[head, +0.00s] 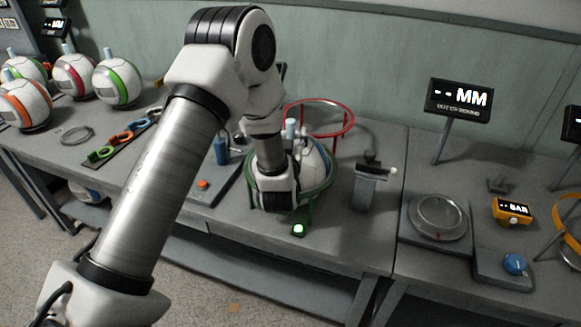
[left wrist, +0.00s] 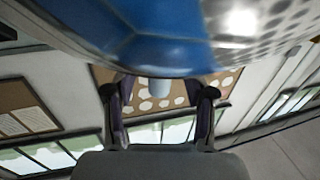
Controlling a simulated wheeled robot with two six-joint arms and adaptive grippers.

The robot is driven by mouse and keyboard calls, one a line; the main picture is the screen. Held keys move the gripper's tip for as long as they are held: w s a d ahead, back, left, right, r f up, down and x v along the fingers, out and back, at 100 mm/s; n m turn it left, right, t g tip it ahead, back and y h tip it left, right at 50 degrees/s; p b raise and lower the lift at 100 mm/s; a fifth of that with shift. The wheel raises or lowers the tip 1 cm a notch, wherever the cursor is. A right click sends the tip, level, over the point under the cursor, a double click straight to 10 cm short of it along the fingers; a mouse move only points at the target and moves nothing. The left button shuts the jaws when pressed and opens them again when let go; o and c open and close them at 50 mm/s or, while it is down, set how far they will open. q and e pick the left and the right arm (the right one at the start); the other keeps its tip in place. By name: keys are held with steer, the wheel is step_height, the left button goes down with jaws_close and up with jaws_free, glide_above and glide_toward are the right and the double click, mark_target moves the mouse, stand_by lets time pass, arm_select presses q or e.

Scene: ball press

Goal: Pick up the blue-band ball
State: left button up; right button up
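The blue-band ball (head: 318,160) sits in a green ring stand (head: 308,200) on the bench, partly hidden behind my left arm. A pale blue stem (head: 290,128) shows at its upper left. My left gripper (head: 278,190) is at the ball's near left side, and its fingertips are hidden in the head view. In the left wrist view the ball's blue band and dotted white skin (left wrist: 150,35) fill the top. The two fingers stand apart, with a pale stem (left wrist: 159,87) seen between them and gaps on both sides. My right gripper is out of view.
A red ring (head: 330,118) stands behind the ball and a small grey post fixture (head: 372,180) to its right. Several balls (head: 117,82) with other bands stand at the left. A round dial plate (head: 437,216) and a blue knob (head: 514,263) are at the right.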

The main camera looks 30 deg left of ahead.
arm_select(q)
steer(key=shift+f, duration=0.1)
jaws_close()
